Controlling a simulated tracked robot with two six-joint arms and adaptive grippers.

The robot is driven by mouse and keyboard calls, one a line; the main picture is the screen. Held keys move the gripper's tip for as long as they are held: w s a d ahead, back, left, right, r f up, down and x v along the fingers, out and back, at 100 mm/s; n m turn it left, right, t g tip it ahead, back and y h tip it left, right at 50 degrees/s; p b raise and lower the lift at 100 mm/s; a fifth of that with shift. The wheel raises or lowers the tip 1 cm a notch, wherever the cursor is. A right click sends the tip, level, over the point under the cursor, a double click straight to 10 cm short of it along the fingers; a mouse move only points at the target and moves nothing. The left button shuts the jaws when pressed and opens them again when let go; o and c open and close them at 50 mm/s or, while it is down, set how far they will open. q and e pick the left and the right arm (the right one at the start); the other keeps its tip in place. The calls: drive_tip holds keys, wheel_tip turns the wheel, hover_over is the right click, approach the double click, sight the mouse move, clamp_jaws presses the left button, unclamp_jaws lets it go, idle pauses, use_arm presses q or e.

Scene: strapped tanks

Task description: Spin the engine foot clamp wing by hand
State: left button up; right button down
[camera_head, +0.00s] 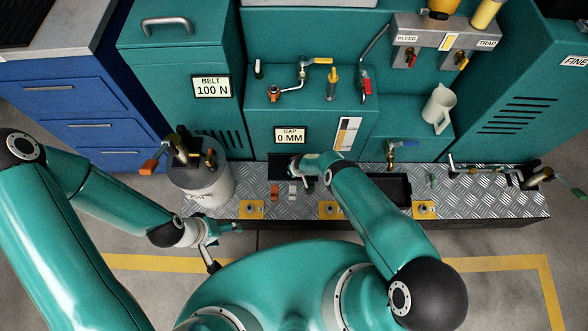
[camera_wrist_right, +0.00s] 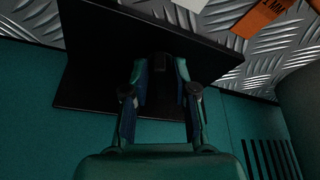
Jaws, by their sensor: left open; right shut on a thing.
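My right gripper (camera_wrist_right: 161,75) reaches down over a black plate (camera_wrist_right: 95,75) in the right wrist view. My left gripper (camera_head: 222,236) is open and empty, in front of the deck and below the bucket.
The tread-plate deck (camera_head: 470,205) carries a tool-filled bucket (camera_head: 208,186), small orange and grey pieces (camera_head: 279,193) and yellow plates with knobs (camera_head: 252,209). Teal cabinets (camera_head: 310,95) with valves stand behind. A pale jug (camera_head: 438,108) stands at right. Floor (camera_head: 500,285) is clear at front right.

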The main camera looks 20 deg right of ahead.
drive_tip(key=shift+s+a+f, duration=0.1)
drive_tip(key=shift+s, duration=0.05)
drive_tip(key=shift+a+m+h, duration=0.15)
drive_tip(key=shift+m+h, duration=0.35)
drive_tip(key=shift+m, duration=0.8)
drive_tip(key=shift+a+m+b, duration=0.15)
drive_tip(key=shift+m+b, duration=0.25)
drive_tip(key=shift+m, duration=0.2)
drive_tip(key=c, duration=1.4)
unclamp_jaws()
drive_tip(key=shift+m+h, duration=0.3)
drive_tip(key=shift+m, duration=0.1)
drive_tip(key=shift+o, duration=1.4)
drive_tip(key=shift+r, duration=0.2)
